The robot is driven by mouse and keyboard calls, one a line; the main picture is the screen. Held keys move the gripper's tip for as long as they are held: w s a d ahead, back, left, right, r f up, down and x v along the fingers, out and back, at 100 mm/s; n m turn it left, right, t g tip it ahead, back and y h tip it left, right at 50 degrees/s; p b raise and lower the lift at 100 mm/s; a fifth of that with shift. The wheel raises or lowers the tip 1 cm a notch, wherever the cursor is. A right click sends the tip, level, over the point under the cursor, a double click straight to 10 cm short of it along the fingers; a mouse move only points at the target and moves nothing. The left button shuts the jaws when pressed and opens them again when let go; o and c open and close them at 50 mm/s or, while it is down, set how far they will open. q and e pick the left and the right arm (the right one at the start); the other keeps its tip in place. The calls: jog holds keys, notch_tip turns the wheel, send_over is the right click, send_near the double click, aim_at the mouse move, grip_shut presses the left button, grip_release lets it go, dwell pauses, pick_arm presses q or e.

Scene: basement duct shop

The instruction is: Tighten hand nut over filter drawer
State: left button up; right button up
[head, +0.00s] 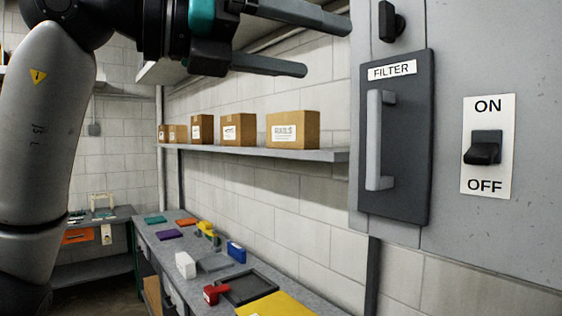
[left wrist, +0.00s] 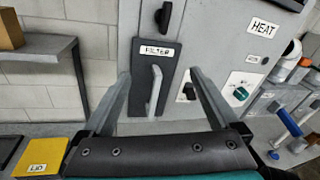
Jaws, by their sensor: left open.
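The black hand nut (head: 391,22) sits on the grey cabinet face just above the dark filter drawer (head: 417,150), which has a white FILTER label and a pale upright handle (head: 378,140). The nut also shows in the left wrist view (left wrist: 163,16), upright and elongated, above the drawer. The drawer front lies flat against the cabinet. My left gripper (head: 328,46) is open and empty, its fingers pointing at the cabinet, left of the nut. In the left wrist view its fingertips (left wrist: 160,75) spread either side of the drawer handle, below the nut. My right gripper is not in view.
An ON/OFF switch (head: 483,148) is right of the drawer. A wall shelf (head: 250,152) with cardboard boxes (head: 293,130) runs left of the cabinet. Below is a cluttered bench (head: 150,238). A HEAT label (left wrist: 263,28) and green dial (left wrist: 241,93) show farther right.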

pick_arm(q)
jog(key=w+a+f+n+h+b, duration=0.1)
jog(key=w+f+n, duration=0.4)
jog(key=f, duration=0.5)
jog(key=w+a+f+n+h+b, duration=0.1)
jog(key=w+f+n+h, duration=0.3)
jog(key=w+f, duration=0.6)
jog(key=shift+w+n+b, duration=0.2)
jog(key=shift+n+b, duration=0.3)
jog(key=shift+b, duration=0.15)
jog(key=shift+a, duration=0.1)
